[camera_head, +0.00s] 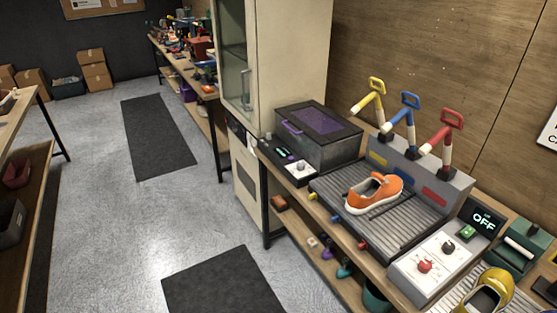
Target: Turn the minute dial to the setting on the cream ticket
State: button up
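A white control panel (432,268) sits on the bench at the lower right. It has a red knob (425,266) and a dark knob (448,247). A smaller panel with a pale knob (300,167) stands in front of the dark lidded box. I cannot tell which knob is the minute dial, and the markings are too small to read. A cream strip (520,246) shows on a green device (534,236) at the right. I cannot tell if it is the ticket, and no setting on it is legible. My gripper is not in view.
An orange sneaker (374,192) rests on the ribbed tray (402,223), below yellow, blue and red handled levers. A display (483,221) reads OFF. A yellow shoe (488,293) is at the lower right. The lidded box (335,152) stands beside a tall cabinet (290,55).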

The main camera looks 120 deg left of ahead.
aim_at(301, 165)
jog(key=z, duration=0.05)
jog(key=k, duration=1.7)
jog(key=u, duration=2.15)
jog(key=i, duration=0.5)
jog(key=u, duration=0.1)
